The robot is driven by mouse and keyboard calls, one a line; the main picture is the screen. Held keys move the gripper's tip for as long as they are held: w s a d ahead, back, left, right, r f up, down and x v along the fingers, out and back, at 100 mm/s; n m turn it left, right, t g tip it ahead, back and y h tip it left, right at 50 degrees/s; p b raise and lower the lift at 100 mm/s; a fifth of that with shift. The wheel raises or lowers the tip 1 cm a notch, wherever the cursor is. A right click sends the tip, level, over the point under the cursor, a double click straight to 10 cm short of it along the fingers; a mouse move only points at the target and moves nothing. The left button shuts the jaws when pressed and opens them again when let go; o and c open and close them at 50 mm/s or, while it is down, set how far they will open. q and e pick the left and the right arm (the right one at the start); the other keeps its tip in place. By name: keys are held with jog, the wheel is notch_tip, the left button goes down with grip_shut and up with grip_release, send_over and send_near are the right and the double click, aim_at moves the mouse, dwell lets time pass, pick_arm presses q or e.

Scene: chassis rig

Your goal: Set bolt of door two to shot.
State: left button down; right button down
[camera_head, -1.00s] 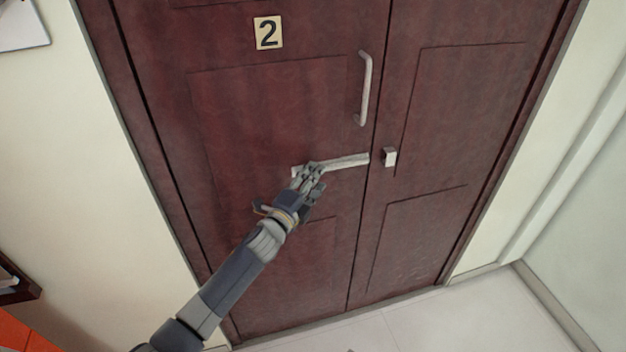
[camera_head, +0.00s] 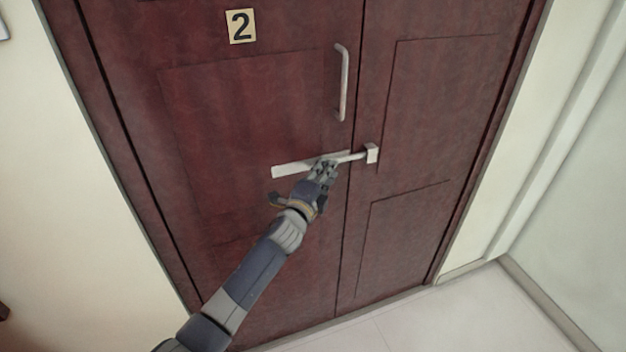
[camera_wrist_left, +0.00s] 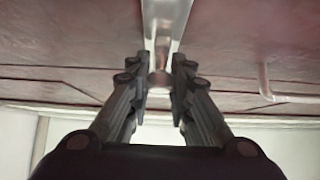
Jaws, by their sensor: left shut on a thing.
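Door two (camera_head: 215,120) is a dark red-brown leaf with a "2" plate (camera_head: 241,26). Its bolt (camera_head: 358,156) is a light metal rod on a pale flat plate (camera_head: 292,169). The rod spans the gap between the leaves and reaches the keeper (camera_head: 372,153) on the right leaf. In the left wrist view my left gripper's fingers (camera_wrist_left: 158,88) stand on both sides of the bolt's knob (camera_wrist_left: 158,80). The fingers partly hide the knob in the head view. My right gripper is not in view.
A vertical pull handle (camera_head: 342,82) stands out from the door above the bolt. The right leaf (camera_head: 440,110) is flush beside it. Pale walls flank the frame, and the light tiled floor (camera_head: 430,318) in front looks clear.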

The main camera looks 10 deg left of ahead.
pick_arm(q)
jog(key=c, duration=1.4)
grip_release()
jog(key=shift+d, duration=0.15)
jog(key=shift+w+d, duration=0.1)
jog(key=shift+w, duration=0.05)
jog(key=s, duration=0.4)
jog(key=s+a, duration=0.1)
jog(key=s, duration=0.3)
jog(key=s+a, duration=0.1)
jog(key=s, duration=0.3)
jog(key=shift+a, duration=0.2)
jog(key=shift+w+f, duration=0.1)
